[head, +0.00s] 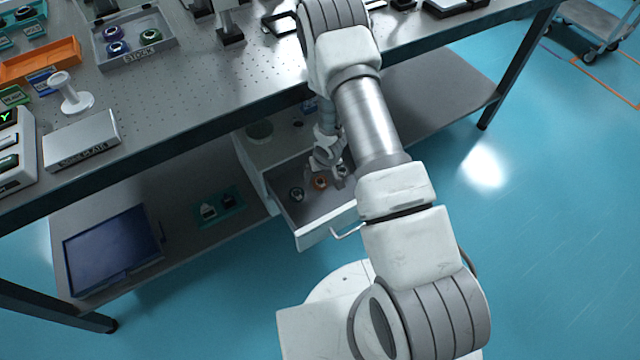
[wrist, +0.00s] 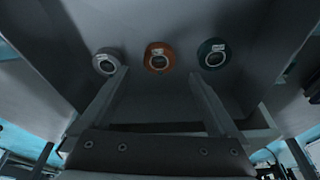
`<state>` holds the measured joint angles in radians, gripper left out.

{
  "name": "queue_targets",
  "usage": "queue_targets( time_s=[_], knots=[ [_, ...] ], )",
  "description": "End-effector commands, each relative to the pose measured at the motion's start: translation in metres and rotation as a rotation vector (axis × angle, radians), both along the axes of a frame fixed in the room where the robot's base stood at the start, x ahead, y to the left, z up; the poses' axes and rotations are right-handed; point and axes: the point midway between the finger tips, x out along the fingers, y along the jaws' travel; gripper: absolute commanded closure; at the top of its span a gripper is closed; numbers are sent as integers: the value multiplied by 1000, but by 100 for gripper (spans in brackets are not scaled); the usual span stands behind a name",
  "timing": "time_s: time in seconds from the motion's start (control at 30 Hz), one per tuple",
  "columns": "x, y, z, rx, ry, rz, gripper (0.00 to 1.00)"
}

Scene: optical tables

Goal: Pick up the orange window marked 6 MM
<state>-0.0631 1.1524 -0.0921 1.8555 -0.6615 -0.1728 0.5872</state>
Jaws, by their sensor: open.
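The orange window (head: 320,183) lies in an open drawer under the table, between a grey window (head: 296,194) and a dark teal one. In the wrist view the orange window (wrist: 151,60) is a ring with a small pale label, too small to read. The grey window (wrist: 104,66) is left of it and the teal window (wrist: 205,61) right. My gripper (wrist: 160,77) is open and empty. Its fingers point into the drawer, with the orange window ahead of the gap between them, apart from both. In the head view my arm partly hides the gripper.
The white drawer (head: 312,236) is pulled out from its cabinet (head: 254,155) on the lower shelf. A dark blue panel (head: 112,250) lies on the shelf at left.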

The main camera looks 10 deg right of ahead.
Motion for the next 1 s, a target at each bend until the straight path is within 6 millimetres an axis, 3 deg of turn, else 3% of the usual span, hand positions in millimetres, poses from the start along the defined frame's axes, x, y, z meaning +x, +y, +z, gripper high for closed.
queue_targets(
  time_s=[0.3,0.6,1.0],
  knots=[
    [9,0,-45,1,3,0,4],
    [11,0,-48,1,2,0,4],
    [11,0,-48,1,2,0,74]
  ],
)
